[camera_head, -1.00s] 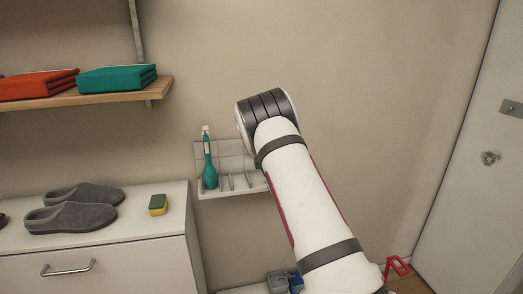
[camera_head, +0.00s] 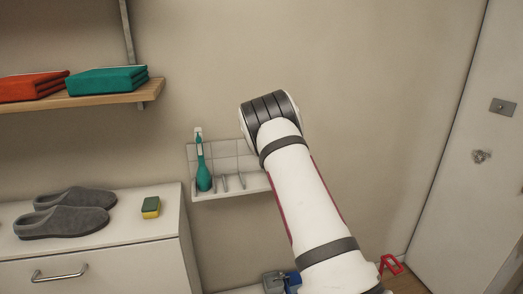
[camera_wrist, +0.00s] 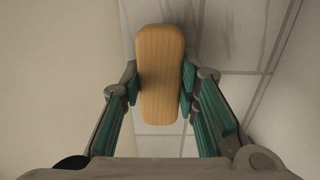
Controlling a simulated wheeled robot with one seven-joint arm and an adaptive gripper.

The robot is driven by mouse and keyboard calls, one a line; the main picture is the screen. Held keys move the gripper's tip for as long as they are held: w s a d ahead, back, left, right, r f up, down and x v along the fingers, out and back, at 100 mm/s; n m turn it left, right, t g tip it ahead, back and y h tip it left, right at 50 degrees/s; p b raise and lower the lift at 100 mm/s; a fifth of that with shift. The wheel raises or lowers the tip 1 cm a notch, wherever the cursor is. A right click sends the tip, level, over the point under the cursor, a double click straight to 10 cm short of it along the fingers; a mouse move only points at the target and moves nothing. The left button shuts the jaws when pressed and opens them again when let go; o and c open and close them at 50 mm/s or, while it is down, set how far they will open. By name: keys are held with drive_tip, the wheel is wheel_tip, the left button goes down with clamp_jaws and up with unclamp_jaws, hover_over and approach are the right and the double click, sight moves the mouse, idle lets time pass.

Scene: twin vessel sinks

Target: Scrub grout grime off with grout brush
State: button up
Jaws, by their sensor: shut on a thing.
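In the wrist view, my gripper (camera_wrist: 160,85) is shut on a wooden block, the back of the grout brush (camera_wrist: 160,70). Its teal-padded fingers press the long sides of the block. The bristles are hidden beneath it. Pale tiles with grey joint lines (camera_wrist: 225,60) lie beyond the brush, and faint darker smudges show near the top. I cannot tell whether the brush touches the tiles. In the head view, my arm hides the gripper and the brush.
A white wall rack (camera_head: 225,190) holds a teal bottle-like brush (camera_head: 203,168). Folded towels (camera_head: 108,79) lie on a wooden shelf (camera_head: 90,98). A door (camera_head: 465,180) stands at right.

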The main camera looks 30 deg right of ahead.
drive_tip(key=shift+s+d, duration=0.1)
drive_tip(key=shift+d, duration=0.15)
drive_tip(key=p+v, duration=0.4)
drive_tip(key=v, duration=0.3)
drive_tip(key=shift+p, duration=0.35)
idle(0.8)
drive_tip(key=s+a+n+y, duration=0.1)
drive_tip(key=s+a, duration=0.3)
drive_tip(key=a, duration=0.5)
drive_tip(key=s+a+f+n+y, duration=0.1)
drive_tip(key=s+a, duration=0.4)
drive_tip(key=a, duration=0.5)
drive_tip(key=s+a+n+y, duration=0.1)
drive_tip(key=s+a+y, duration=0.2)
drive_tip(key=a, duration=0.7)
drive_tip(key=shift+s+f+t, duration=0.25)
drive_tip(key=shift+s+t, duration=0.05)
drive_tip(key=shift+s, duration=0.7)
